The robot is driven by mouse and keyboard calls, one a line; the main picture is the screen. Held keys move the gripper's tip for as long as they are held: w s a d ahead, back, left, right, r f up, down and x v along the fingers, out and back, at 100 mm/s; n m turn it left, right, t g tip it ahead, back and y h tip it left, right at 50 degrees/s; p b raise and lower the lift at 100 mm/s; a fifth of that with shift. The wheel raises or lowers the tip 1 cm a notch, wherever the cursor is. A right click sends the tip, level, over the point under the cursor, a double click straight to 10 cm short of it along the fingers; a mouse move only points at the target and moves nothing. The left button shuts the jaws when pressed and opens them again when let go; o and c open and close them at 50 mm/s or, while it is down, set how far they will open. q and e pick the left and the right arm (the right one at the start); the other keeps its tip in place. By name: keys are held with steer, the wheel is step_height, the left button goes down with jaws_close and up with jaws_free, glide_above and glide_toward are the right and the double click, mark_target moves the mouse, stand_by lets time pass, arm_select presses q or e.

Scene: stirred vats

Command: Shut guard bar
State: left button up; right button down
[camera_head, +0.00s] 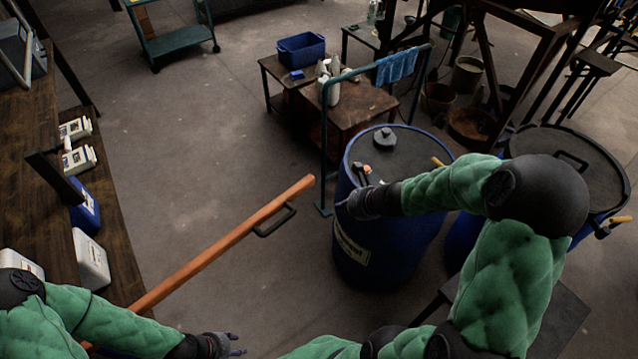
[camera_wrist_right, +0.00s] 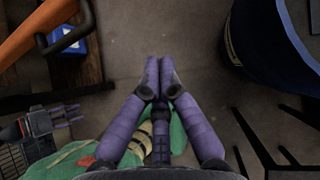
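The guard bar is a long orange bar (camera_head: 215,249) running from the lower left up to the middle of the head view. A dark handle (camera_head: 276,221) sits on its right side near the far end. That end shows just left of a teal frame's post (camera_head: 324,150); I cannot tell whether they touch. The bar and handle also show at top left in the right wrist view (camera_wrist_right: 30,32). My right gripper (camera_head: 345,208) is right of the handle, before a blue drum, its fingers drawn together and empty (camera_wrist_right: 159,62). My left gripper (camera_head: 240,344) is open and empty, below the bar.
The blue drum (camera_head: 352,250) with a dark lid stands beside my right gripper, and a second drum (camera_head: 600,165) is at right. A wooden bench (camera_head: 35,125) with several white containers lines the left. Floor between bench and bar is clear.

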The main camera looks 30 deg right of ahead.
steer(key=w+a+f+m+t+b, duration=0.1)
steer(key=w+f+b, duration=0.2)
steer(key=w, duration=0.8)
steer(key=shift+w+a+f+m, duration=0.2)
steer(key=shift+f+m, duration=0.1)
steer(key=shift+f, duration=0.3)
